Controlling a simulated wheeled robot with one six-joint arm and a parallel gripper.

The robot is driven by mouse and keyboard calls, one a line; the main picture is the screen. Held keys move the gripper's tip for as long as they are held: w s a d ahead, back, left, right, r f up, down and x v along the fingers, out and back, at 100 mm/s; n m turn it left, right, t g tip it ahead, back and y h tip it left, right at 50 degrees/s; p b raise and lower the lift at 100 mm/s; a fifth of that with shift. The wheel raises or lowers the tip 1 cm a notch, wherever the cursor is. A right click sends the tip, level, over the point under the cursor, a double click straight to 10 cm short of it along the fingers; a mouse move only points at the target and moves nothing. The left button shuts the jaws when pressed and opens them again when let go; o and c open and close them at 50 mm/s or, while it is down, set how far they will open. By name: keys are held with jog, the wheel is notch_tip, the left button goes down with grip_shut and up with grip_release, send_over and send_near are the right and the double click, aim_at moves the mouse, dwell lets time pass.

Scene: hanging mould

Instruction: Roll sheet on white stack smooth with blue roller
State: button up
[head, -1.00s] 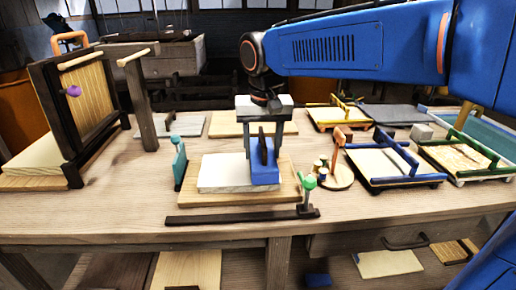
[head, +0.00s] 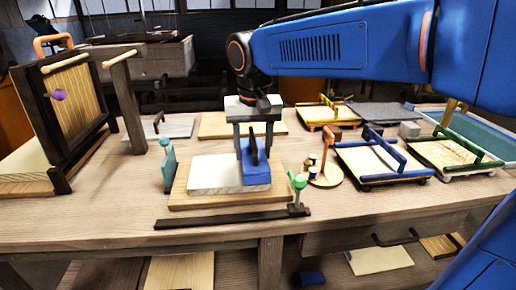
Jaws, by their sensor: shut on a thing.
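The white stack (head: 215,173) lies on a light wooden board (head: 220,201) in the middle of the bench. A blue block-shaped tool (head: 256,176) with a dark upright handle, which looks like the blue roller, sits at the right end of the stack. My gripper (head: 254,148) points straight down and is shut on the dark handle. The blue tool appears to touch the top of the stack, though the exact contact is hidden. I cannot make out a separate sheet on the stack.
A teal post (head: 168,164) stands left of the board. A dark bar (head: 225,219) with a green-knobbed post (head: 298,187) lies in front. A round stand (head: 325,174) and a blue-railed tray (head: 380,163) are to the right. An upright dark frame (head: 65,115) stands at the left.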

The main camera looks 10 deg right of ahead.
jog(key=shift+w+a+f, duration=0.1)
jog(key=shift+w+a, duration=0.05)
jog(key=shift+a, duration=4.35)
jog(key=shift+w+a, duration=0.1)
jog(key=shift+a, duration=2.85)
jog(key=shift+o, duration=0.4)
jog(key=shift+a, duration=0.1)
jog(key=shift+c, duration=0.4)
jog(key=shift+r, duration=0.25)
jog(key=shift+c, duration=0.5)
notch_tip(320, 180, up, 7)
jog(key=shift+f, duration=0.2)
